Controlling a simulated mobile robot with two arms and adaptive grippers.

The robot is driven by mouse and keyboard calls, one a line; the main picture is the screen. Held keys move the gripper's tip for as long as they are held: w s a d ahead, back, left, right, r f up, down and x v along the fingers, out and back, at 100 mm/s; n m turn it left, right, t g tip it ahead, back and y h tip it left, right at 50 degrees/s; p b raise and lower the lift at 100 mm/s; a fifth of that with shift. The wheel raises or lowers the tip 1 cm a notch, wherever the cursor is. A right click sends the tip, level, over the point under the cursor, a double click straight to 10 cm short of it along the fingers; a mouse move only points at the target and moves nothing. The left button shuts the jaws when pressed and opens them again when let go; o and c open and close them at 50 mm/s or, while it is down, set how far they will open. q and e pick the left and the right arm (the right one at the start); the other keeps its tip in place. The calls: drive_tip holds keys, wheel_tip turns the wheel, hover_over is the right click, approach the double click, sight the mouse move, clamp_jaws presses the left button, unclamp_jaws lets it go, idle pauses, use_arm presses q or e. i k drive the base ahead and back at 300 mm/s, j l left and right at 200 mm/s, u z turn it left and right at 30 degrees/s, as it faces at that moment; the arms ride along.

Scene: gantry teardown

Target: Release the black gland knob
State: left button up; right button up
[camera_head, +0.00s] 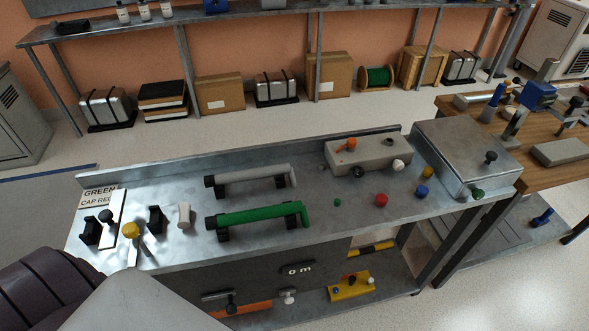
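Several black knobs show in the head view, and I cannot tell which is the gland knob. One black knob (106,215) stands at the left end of the metal bench, by the label plate. Another black knob (359,172) is at the front of the pale grey block. A third black knob (491,157) stands on the lid of the steel box (460,150) at the right end. Neither of my grippers is in view. Nothing is seen touching these knobs.
A green pipe (260,215) and a grey pipe (250,179) lie in black holders mid-bench. A yellow knob (131,231), red knob (381,200), blue knob (422,191) and white knob (398,165) stand around. A wooden workbench (560,182) is at the right.

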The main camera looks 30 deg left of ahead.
sight(358, 172)
drive_tip(key=i+l+u, duration=0.15)
drive_tip(key=u, duration=0.3)
drive_tip(key=i+l+u, duration=0.1)
drive_tip(key=l+u, duration=0.15)
drive_tip(key=u, duration=0.25)
drive_tip(key=i+l+u, duration=0.1)
drive_tip(key=l+u, duration=0.15)
drive_tip(key=u, duration=0.2)
drive_tip(key=l+u, duration=0.25)
drive_tip(key=u, duration=0.2)
drive_tip(key=l+u, duration=0.3)
drive_tip(key=u, duration=0.2)
